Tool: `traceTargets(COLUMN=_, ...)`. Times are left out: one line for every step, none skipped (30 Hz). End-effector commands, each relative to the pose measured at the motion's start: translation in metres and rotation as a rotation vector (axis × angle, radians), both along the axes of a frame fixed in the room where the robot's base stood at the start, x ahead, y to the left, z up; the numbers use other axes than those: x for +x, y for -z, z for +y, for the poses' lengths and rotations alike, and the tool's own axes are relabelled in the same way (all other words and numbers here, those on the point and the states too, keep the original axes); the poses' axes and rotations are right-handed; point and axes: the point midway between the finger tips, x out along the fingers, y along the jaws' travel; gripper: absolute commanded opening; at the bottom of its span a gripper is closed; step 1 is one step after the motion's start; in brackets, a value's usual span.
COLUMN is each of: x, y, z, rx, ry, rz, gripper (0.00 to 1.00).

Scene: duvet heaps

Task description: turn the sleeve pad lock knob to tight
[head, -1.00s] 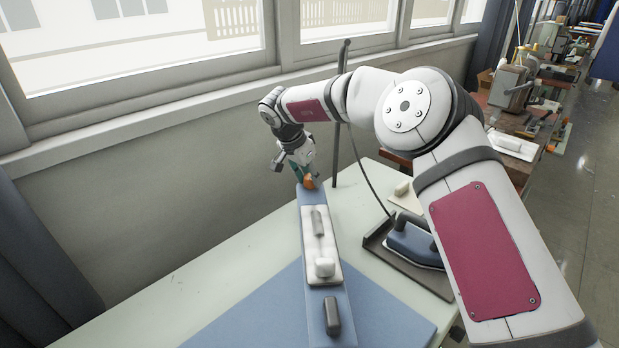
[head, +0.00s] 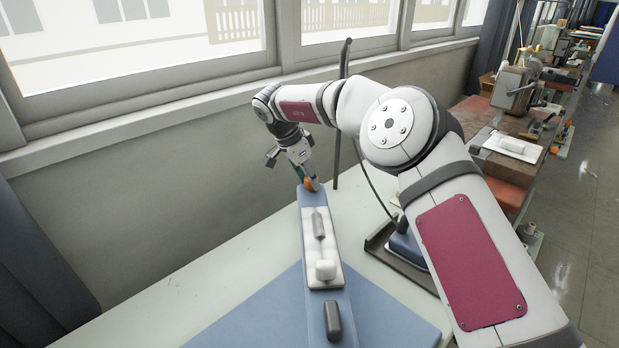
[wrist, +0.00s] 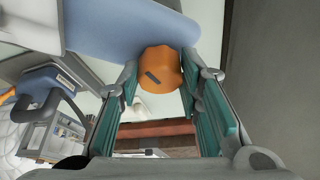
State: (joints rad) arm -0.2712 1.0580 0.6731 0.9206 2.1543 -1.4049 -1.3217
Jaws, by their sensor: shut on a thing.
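The orange lock knob (wrist: 160,72) sits at the far end of the blue sleeve pad (wrist: 130,25) in the wrist view. A short dark mark on its face runs at a slant. My gripper (wrist: 158,82) has its teal fingers on both sides of the knob, shut on it. In the head view my gripper (head: 304,177) reaches down at the far tip of the sleeve pad (head: 311,195). Only a little of the orange knob (head: 309,184) shows there, the rest being behind the fingers. No tight or loose label can be read.
A white pad with a grey handle (head: 318,222) and a white knob lies on the sleeve pad. An iron (head: 405,243) on a dark tray (head: 385,247) stands to the right, partly behind my arm. The table (head: 215,255) is clear at left; the window wall is close behind.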

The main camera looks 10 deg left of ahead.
Motion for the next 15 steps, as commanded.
traceTargets(x=0.0003, y=0.0002, z=-0.0003, rx=-0.001, ry=0.0, rz=-0.001, gripper=0.37)
traceTargets(x=0.0003, y=0.0002, z=-0.0003, rx=-0.001, ry=0.0, rz=-0.001, gripper=0.44)
traceTargets(x=0.0003, y=0.0002, z=-0.0003, rx=-0.001, ry=0.0, rz=-0.001, gripper=0.53)
traceTargets(x=0.0002, y=0.0002, z=-0.0003, rx=-0.001, ry=0.0, rz=-0.001, gripper=0.53)
traceTargets(x=0.0002, y=0.0001, z=-0.0001, rx=-0.001, ry=-0.001, rz=0.0, gripper=0.53)
traceTargets(x=0.0002, y=0.0001, z=-0.0002, rx=0.0, ry=-0.001, rz=0.0, gripper=0.53)
traceTargets(x=0.0002, y=0.0001, z=-0.0002, rx=0.0, ry=-0.001, rz=0.0, gripper=0.53)
traceTargets(x=0.0002, y=0.0001, z=-0.0002, rx=0.0, ry=-0.001, rz=0.0, gripper=0.53)
traceTargets(x=0.0001, y=0.0001, z=-0.0001, rx=0.0, ry=-0.001, rz=0.0, gripper=0.53)
traceTargets(x=0.0001, y=0.0001, z=-0.0001, rx=0.0, ry=-0.001, rz=0.0, gripper=0.53)
traceTargets(x=0.0001, y=0.0001, z=-0.0001, rx=0.0, ry=-0.001, rz=0.0, gripper=0.53)
traceTargets(x=0.0, y=-0.0004, z=0.0001, rx=0.0, ry=-0.001, rz=0.0, gripper=0.53)
traceTargets(x=-0.0002, y=-0.0012, z=0.0004, rx=0.0, ry=-0.001, rz=0.0, gripper=0.53)
traceTargets(x=-0.0004, y=-0.0025, z=0.0009, rx=0.0, ry=-0.001, rz=0.0, gripper=0.53)
traceTargets(x=-0.001, y=-0.0052, z=0.0018, rx=0.0, ry=-0.001, rz=0.0, gripper=0.53)
